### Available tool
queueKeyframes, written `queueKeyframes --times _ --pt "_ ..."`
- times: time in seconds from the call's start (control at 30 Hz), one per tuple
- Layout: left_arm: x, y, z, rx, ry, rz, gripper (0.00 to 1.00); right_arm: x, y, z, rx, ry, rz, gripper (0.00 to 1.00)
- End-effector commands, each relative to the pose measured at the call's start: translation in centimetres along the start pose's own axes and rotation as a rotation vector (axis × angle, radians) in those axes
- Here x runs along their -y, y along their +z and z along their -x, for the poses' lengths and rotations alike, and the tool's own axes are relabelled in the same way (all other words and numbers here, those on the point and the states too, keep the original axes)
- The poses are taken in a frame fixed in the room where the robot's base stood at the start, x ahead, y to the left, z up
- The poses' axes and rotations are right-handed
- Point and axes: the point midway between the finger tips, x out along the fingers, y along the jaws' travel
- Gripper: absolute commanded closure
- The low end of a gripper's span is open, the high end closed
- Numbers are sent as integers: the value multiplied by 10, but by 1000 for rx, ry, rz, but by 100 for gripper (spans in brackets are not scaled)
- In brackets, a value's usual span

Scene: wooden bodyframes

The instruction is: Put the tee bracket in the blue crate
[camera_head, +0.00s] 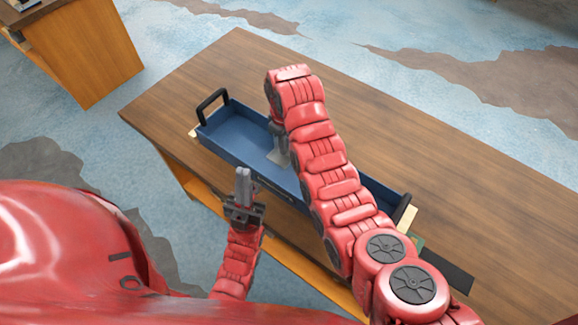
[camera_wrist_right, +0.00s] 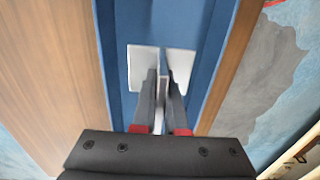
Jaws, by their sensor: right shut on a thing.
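The blue crate (camera_head: 228,137) is a long, shallow tray with a black handle at each end, on the near side of the wooden table. It also fills the middle of the right wrist view (camera_wrist_right: 211,60). My right gripper (camera_head: 279,146) points down over the crate's interior and is shut on the tee bracket (camera_head: 278,157). In the right wrist view the bracket (camera_wrist_right: 143,67) shows as pale grey plates beyond the fingertips. I cannot tell whether it touches the crate floor. My left gripper (camera_head: 243,178) is shut and empty, in front of the crate's near wall. My right arm hides much of the crate.
A flat black object (camera_head: 447,270) lies near the crate's right end, partly hidden by my arm. Another wooden table (camera_head: 95,55) stands at the upper left.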

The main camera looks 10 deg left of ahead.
Motion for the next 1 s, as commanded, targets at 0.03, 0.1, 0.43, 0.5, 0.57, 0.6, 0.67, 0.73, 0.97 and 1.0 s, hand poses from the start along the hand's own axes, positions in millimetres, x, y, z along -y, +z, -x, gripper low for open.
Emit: queueKeyframes --times 0.03,0.1,0.43,0.5,0.57,0.6,0.67,0.73,0.97,1.0 --pt "0 0 2 0 0 0 100 1 1 -12 5 -3 1 100" --pt "0 -2 -11 0 0 0 100 1 1 -22 5 -4 0 100" --pt "1 -3 -19 0 0 0 100 0 1 -57 4 -2 -2 100" --pt "1 -3 -20 0 0 0 100 0 0 -62 3 -1 -1 100" --pt "1 -4 -22 0 0 0 100 0 0 -69 4 -2 -1 100" --pt "1 -4 -23 0 0 0 100 0 0 -73 4 -3 -1 100" --pt "1 -4 -24 0 0 0 100 0 0 -77 2 -2 -2 100" --pt "1 -4 -24 0 0 0 100 0 1 -81 1 -2 -2 100" --pt "1 -4 -22 0 0 0 100 0 0 -81 0 -1 -2 100" --pt "1 -4 -21 0 0 0 100 0 0 -83 0 -1 -2 100"
